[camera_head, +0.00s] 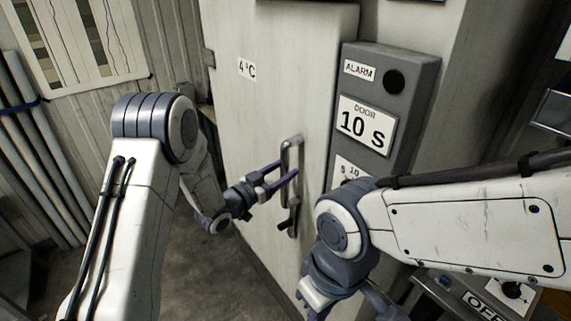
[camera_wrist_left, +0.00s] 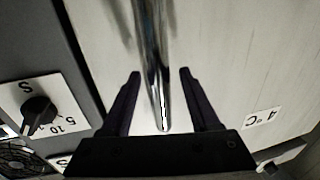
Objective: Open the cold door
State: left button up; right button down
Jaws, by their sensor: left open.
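The cold door (camera_head: 262,100) is a pale panel with a "4°C" label, and it looks shut. Its metal handle (camera_head: 290,150) is a vertical bar with a latch piece at its lower end. My left gripper (camera_head: 287,172) is at the handle, with its fingers pointing at the bar. In the left wrist view the handle bar (camera_wrist_left: 152,60) runs between the two open fingers (camera_wrist_left: 160,92), with a gap on each side. My right arm comes in from the right in the head view. Its fingertips are not clearly visible near the lower edge.
A grey control panel (camera_head: 418,80) with "ALARM" and "DOOR 10 S" labels stands right of the door. A dial (camera_wrist_left: 40,112) shows in the left wrist view. Several pale pipes (camera_head: 30,150) stand at the left. Bare floor (camera_head: 200,280) shows in front of the door.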

pick_arm(q)
jog(key=shift+w+d, duration=0.3)
jog(key=shift+d, duration=0.05)
grip_shut()
jog(key=shift+a, duration=0.1)
dwell(1.1)
